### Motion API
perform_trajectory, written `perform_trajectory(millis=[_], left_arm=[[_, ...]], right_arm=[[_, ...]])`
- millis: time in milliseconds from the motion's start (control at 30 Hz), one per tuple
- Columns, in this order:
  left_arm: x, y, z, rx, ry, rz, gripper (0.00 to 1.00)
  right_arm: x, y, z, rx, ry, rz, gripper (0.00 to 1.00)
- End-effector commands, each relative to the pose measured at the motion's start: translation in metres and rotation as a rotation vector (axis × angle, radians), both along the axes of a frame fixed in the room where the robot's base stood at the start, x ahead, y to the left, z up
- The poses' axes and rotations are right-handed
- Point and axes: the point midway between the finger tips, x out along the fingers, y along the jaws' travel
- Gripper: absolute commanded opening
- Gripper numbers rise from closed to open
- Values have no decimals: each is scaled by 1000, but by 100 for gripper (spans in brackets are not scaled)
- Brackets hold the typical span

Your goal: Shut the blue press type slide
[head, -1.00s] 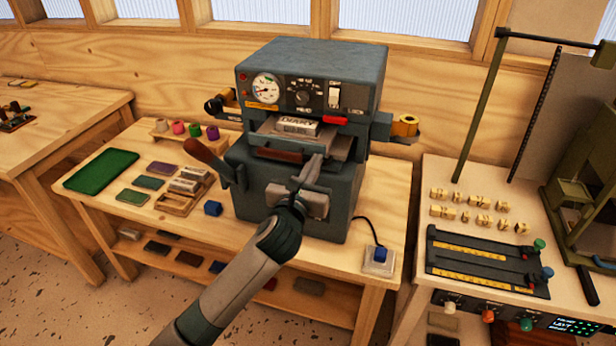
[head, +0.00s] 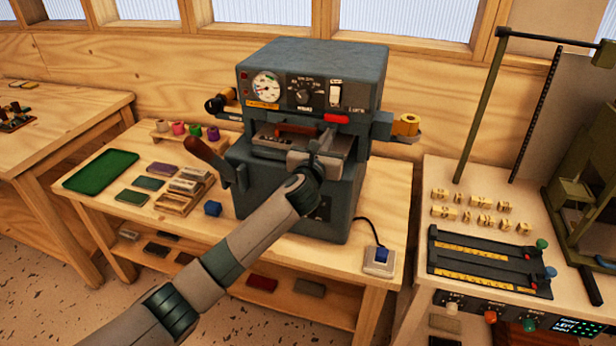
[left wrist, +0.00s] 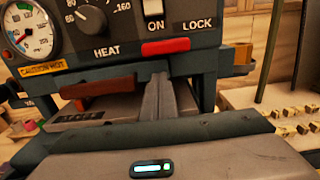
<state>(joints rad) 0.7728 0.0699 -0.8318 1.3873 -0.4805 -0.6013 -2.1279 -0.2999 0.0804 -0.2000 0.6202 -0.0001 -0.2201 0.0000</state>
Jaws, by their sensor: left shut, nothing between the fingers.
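The blue-grey press (head: 310,65) stands on the wooden bench, with a gauge, a dial and a switch on its front. The type slide shows by its brown wooden handle (head: 295,130), which lies back close under the press head. The handle also shows in the left wrist view (left wrist: 98,88). The diary block is hidden. My left gripper (head: 323,141) is shut and empty at the press opening, just right of the handle. In the left wrist view its fingers (left wrist: 158,98) point into the opening; contact with the slide is unclear. My right gripper is not in view.
A red lever tab (head: 337,118) sits just above the gripper. A side lever (head: 205,152) sticks out on the left. Small blocks and a green tray (head: 102,171) lie left on the bench. A second bench with brass type (head: 470,211) stands right.

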Motion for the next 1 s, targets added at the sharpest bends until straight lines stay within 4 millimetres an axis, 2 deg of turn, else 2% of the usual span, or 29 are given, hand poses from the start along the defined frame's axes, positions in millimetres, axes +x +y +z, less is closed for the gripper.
perform_trajectory(millis=[33,267,467,667,1000], left_arm=[[2,1,6,-2,-7,2,0],[0,2,8,-2,-11,2,0],[-10,5,8,-3,-12,1,0],[-33,12,4,-2,-8,0,0],[-84,28,2,-1,-6,-1,0]], right_arm=[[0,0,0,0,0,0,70],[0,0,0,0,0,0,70],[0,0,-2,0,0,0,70],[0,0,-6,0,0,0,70],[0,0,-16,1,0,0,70]])
